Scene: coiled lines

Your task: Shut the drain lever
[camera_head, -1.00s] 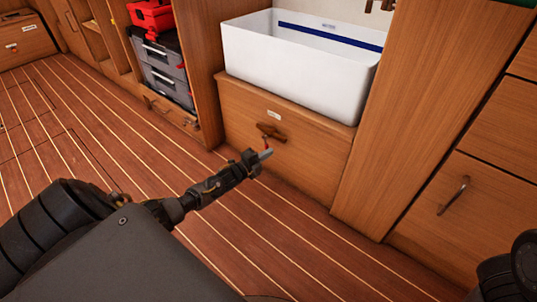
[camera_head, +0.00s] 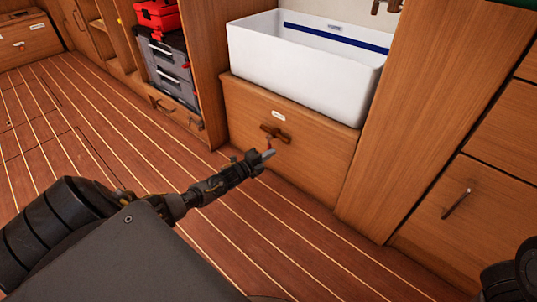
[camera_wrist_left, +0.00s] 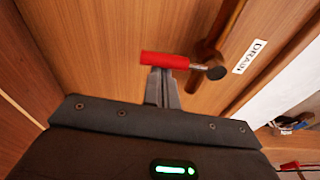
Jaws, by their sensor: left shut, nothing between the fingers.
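The drain lever has a red grip (camera_wrist_left: 164,60), a short metal stem and a dark round end. It sits by a bronze valve fitting (camera_wrist_left: 208,54) on a wooden panel, beside a label (camera_wrist_left: 250,56) reading DRAIN. In the head view the fitting (camera_head: 275,133) is on the panel under the white sink, and a bit of the red grip (camera_head: 270,145) shows below it. My left gripper (camera_head: 268,155) is shut and empty. In the left wrist view its fingertips (camera_wrist_left: 162,74) are at the red grip's edge; I cannot tell whether they touch. My right gripper is out of view.
The white sink (camera_head: 300,75) stands above the panel. A drawer handle (camera_head: 456,204) is on the cabinet to the right. Grey toolboxes (camera_head: 165,65) and a red box (camera_head: 157,15) stand in the left alcove. The striped floor (camera_head: 85,130) is clear.

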